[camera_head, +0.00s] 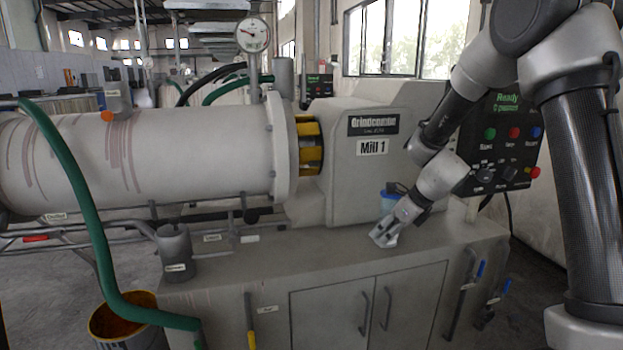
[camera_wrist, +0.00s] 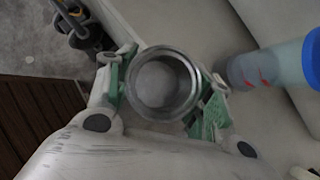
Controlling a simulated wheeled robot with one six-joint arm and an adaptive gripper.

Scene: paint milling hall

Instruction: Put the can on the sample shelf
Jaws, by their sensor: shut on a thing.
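The can (camera_wrist: 162,84) is a round grey metal can, seen from above into its open top in the wrist view. My gripper (camera_wrist: 164,92) is shut on it, with a green-padded finger on either side. In the head view my gripper (camera_head: 386,234) is low over the right part of the grey cabinet top (camera_head: 300,262). A pale silvery shape there may be the can or a finger; I cannot tell which, nor whether the can touches the surface. I cannot make out the sample shelf in either view.
A clear container with a blue lid (camera_head: 390,192) stands close behind my gripper; it also shows in the wrist view (camera_wrist: 285,65). The Mill 1 housing (camera_head: 350,165) rises behind. A grey cup (camera_head: 175,252) and green hose (camera_head: 85,215) are at left. The cabinet top's middle is mostly clear.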

